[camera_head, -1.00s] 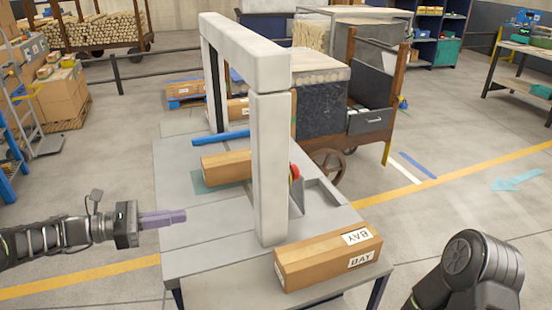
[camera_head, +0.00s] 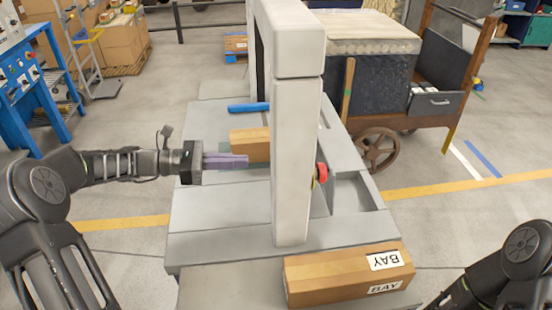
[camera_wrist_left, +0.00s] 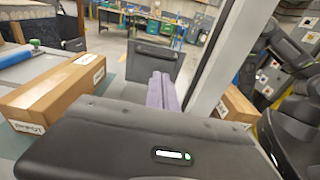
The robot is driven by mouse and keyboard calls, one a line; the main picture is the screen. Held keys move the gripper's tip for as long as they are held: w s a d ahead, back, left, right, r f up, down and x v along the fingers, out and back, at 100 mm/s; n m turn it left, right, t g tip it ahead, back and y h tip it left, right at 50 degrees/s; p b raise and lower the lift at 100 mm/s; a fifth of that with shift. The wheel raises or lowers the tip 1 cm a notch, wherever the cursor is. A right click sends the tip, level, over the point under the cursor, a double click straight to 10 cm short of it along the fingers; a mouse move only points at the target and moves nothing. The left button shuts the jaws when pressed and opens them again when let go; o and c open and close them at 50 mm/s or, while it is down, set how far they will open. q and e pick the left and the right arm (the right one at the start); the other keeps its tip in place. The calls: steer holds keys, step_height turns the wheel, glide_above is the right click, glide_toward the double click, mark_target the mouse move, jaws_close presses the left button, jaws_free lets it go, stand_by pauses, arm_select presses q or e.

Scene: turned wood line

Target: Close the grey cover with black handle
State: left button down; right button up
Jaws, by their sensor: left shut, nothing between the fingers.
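The grey cover (camera_wrist_left: 153,64) with its black handle (camera_wrist_left: 155,50) stands raised in the left wrist view, handle at its upper edge. In the head view the cover (camera_head: 320,198) shows nearly edge-on behind the white post, beside a recessed opening (camera_head: 352,192) in the grey table; its handle cannot be made out there. My left gripper (camera_head: 226,161) is shut and empty, its purple fingers left of the post and apart from the cover. In the left wrist view the fingers (camera_wrist_left: 162,90) overlap the cover's lower right part. My right gripper is out of view; only its arm shows at lower right.
The white post (camera_head: 295,150) of an arch stands between my left gripper and the cover. A red button (camera_head: 321,172) is beside the post. A carton (camera_head: 250,145) and a blue bar (camera_head: 248,107) lie behind my fingers; a BAY carton (camera_head: 345,274) lies at the near edge.

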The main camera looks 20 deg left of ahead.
arm_select(q)
steer(key=p, duration=0.2)
glide_toward(326, 155)
steer(key=shift+w+d+f, duration=0.2)
steer(key=shift+d+f, duration=0.2)
steer(key=shift+f, duration=0.15)
steer(key=shift+w+d+f, duration=0.2)
steer(key=shift+d+f, duration=0.2)
steer(key=shift+f, duration=0.2)
steer(key=d+r+y+p, duration=0.1)
steer(key=d+p, duration=0.1)
steer(key=w+d+r+g+y+p, duration=0.1)
steer(key=p, duration=0.2)
steer(key=shift+w+d+r+y, duration=0.2)
steer(key=shift+d+r+y, duration=0.1)
steer(key=shift+d+r, duration=0.1)
steer(key=r+x, duration=0.2)
steer(key=x, duration=1.1)
steer(key=shift+w+d, duration=0.35)
steer(key=shift+d, duration=0.15)
steer(key=shift+f, duration=0.1)
steer(key=shift+a, duration=0.1)
